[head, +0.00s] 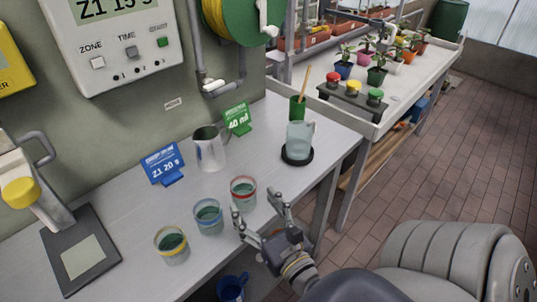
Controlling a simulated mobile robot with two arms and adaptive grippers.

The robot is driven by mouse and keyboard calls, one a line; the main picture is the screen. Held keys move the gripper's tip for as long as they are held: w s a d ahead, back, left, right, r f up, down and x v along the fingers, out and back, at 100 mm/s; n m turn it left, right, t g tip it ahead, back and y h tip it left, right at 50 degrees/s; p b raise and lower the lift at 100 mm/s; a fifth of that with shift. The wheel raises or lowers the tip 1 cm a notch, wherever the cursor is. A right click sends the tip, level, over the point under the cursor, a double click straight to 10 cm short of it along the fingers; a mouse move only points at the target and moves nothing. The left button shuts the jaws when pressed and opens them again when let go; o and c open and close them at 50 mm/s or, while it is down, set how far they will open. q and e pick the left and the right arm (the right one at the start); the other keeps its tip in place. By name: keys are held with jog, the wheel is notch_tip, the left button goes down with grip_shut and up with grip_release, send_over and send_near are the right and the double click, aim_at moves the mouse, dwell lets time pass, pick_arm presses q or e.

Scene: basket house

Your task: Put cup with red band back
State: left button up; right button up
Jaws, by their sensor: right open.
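The cup with the red band (243,193) stands upright on the grey table, a clear cup with dark greenish liquid in it. It is the right-hand one of a row of cups. A cup with a blue band (208,217) and a cup with a yellow band (171,245) stand to its left and nearer. My right gripper (258,214) is open, its fingers just in front of and to the right of the red-banded cup. It holds nothing that I can see. Whether a finger touches the cup is unclear. My left gripper is out of view.
A metal jug (209,149), a blue sign (163,166) and a green sign (237,120) stand behind the cups. A clear jug (299,142) sits on a black round base (297,157). A dark pad (80,249) lies left. The table (335,137) is bare at the right.

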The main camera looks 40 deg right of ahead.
jog(key=s, duration=0.1)
jog(key=s+b, duration=0.2)
jog(key=shift+s+a+f, duration=0.2)
jog(key=shift+s+a, duration=0.1)
jog(key=shift+s+a+r+b, duration=0.1)
jog(key=shift+s+b, duration=0.1)
jog(key=shift+s, duration=0.3)
jog(key=shift+s+a+r+b, duration=0.1)
jog(key=shift+s+b, duration=0.1)
jog(key=shift+s, duration=0.3)
